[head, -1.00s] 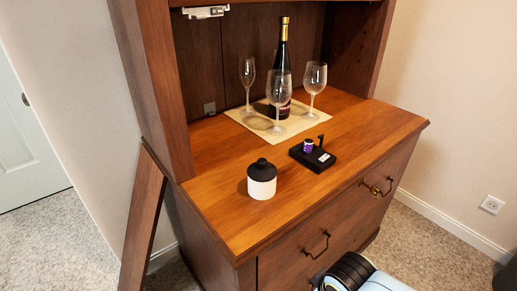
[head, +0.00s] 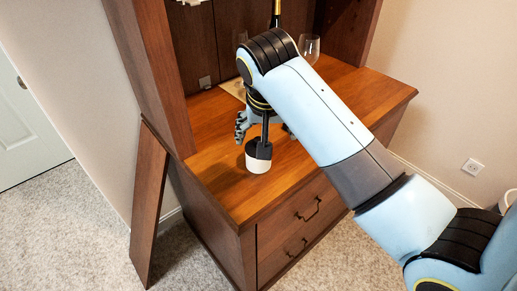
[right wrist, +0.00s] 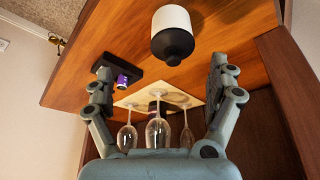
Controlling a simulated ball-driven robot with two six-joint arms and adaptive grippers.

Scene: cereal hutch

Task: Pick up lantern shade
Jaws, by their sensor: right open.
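The lantern shade, which I take to be the white cylinder with a black top (head: 258,163), stands on the wooden counter near its front left. It also shows in the right wrist view (right wrist: 172,22), at the top centre. My right gripper (right wrist: 160,72) is open and empty, its fingers spread on either side of the line to the shade. The shade appears beyond the fingertips, apart from them. In the head view my right gripper (head: 262,126) is just behind and above the shade, partly hidden by my arm. My left gripper is not in view.
A black tray (right wrist: 122,80) with a purple cylinder (right wrist: 123,80) lies on the counter (head: 225,185). Stemmed glasses (right wrist: 158,132) and a dark bottle (head: 277,12) stand on a pale mat (right wrist: 190,93) further back. The hutch's side panel (head: 165,75) rises at the left.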

